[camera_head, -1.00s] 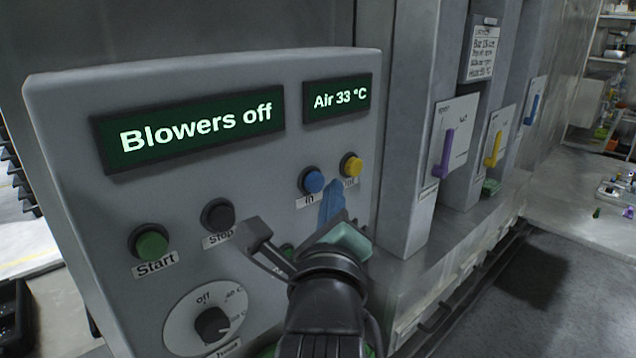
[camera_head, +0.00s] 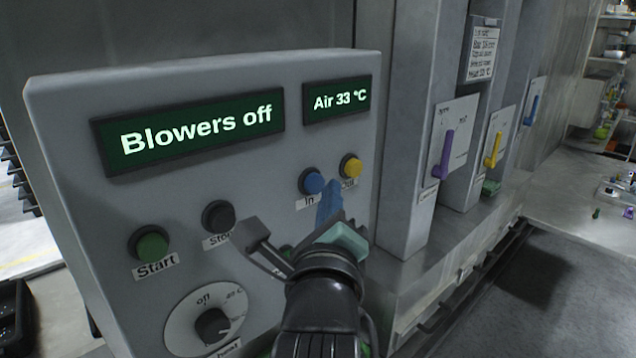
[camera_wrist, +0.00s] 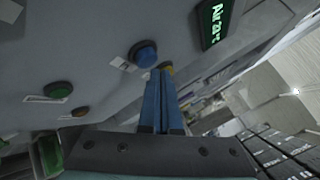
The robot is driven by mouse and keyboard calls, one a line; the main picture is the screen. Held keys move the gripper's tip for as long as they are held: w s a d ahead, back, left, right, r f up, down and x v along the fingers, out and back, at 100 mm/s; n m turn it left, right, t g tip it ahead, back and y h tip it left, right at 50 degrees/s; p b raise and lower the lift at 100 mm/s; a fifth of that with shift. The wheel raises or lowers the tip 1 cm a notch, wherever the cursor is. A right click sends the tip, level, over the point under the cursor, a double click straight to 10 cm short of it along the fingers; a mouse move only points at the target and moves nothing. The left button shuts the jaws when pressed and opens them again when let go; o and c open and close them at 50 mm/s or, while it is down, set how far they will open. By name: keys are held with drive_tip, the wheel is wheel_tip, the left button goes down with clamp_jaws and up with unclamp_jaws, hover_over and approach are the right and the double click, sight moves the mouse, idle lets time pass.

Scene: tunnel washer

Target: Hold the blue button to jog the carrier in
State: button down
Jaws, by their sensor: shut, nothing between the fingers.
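The blue button (camera_head: 312,181), labelled "In", sits on the grey control panel (camera_head: 330,130) below the small display. It also shows in the wrist view (camera_wrist: 144,54). My gripper (camera_head: 329,190) has blue fingers held together with nothing between them. In the head view its tips are just below and right of the blue button. In the wrist view the fingertips (camera_wrist: 161,72) lie beside the button, to its right; I cannot tell how far they stand off the panel. The yellow button (camera_head: 351,166), its label partly covered, is up and right of the tips.
The panel also carries a green Start button (camera_head: 151,244), a black Stop button (camera_head: 218,215) and a heat knob (camera_head: 211,325). Purple (camera_head: 447,153), yellow (camera_head: 495,149) and blue (camera_head: 532,109) levers stand to the right.

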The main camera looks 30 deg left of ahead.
drive_tip(key=shift+w+a, duration=0.1)
drive_tip(key=shift+a, duration=0.15)
drive_tip(key=shift+w+a, duration=0.15)
drive_tip(key=shift+a, duration=0.35)
idle(2.2)
drive_tip(key=shift+p, duration=0.3)
idle(3.3)
drive_tip(key=shift+s+d, duration=0.35)
drive_tip(key=shift+d, duration=0.55)
drive_tip(key=shift+s+d, duration=0.25)
drive_tip(key=shift+d, duration=0.55)
drive_tip(key=shift+s+d, duration=0.3)
drive_tip(key=shift+d, duration=0.45)
drive_tip(key=shift+s+d, duration=0.25)
drive_tip(key=shift+d, duration=0.55)
